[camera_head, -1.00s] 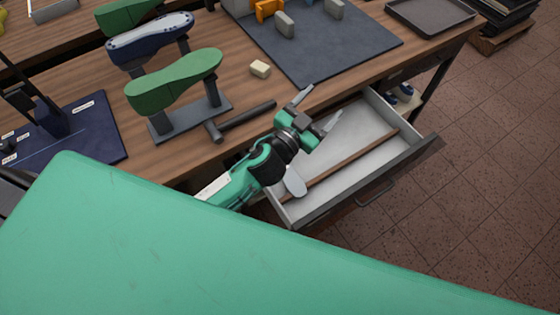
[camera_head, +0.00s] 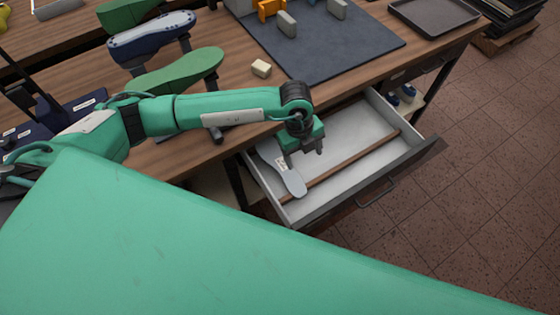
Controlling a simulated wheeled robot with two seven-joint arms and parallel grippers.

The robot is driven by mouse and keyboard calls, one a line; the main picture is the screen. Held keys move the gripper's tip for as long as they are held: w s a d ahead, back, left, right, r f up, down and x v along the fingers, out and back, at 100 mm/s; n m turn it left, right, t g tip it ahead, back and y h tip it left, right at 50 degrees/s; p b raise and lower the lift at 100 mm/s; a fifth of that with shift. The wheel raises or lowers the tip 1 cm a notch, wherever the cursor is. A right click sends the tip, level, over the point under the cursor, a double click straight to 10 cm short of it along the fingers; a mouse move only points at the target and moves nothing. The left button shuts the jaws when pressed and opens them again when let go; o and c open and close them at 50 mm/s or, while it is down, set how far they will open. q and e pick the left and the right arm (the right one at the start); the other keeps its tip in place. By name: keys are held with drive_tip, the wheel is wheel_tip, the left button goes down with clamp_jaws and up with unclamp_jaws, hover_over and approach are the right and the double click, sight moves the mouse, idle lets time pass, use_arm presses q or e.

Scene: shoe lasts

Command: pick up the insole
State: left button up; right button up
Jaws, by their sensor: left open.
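My left gripper (camera_head: 306,161) is open and points down over the drawer, just right of the insole. I cannot tell how high it is above the drawer floor. My right gripper is not in view.
The workbench (camera_head: 330,88) above the drawer bears green and blue lasts on stands (camera_head: 185,72), a small beige block (camera_head: 261,68) and a dark mat (camera_head: 340,48). The drawer's right part is empty.

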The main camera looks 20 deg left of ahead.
use_arm(q)
drive_tip(key=w+a+y, duration=0.2)
drive_tip(key=a, duration=0.2)
drive_tip(key=b, duration=0.5)
approach(287, 171)
drive_tip(key=shift+s+d+f+n+t, duration=0.2)
drive_tip(key=shift+d+f+n+t, duration=0.1)
drive_tip(key=shift+d+n, duration=0.15)
drive_tip(key=shift+f+b, duration=0.35)
drive_tip(key=shift+f, duration=0.7)
drive_tip(key=f+b, duration=0.3)
drive_tip(key=f, duration=0.1)
drive_tip(key=shift+s+a+f, duration=0.1)
drive_tip(key=shift+a, duration=0.25)
drive_tip(key=shift+f, duration=0.3)
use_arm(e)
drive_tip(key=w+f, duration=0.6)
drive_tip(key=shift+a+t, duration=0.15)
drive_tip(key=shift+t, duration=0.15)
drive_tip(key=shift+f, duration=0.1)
use_arm(q)
drive_tip(key=c, duration=1)
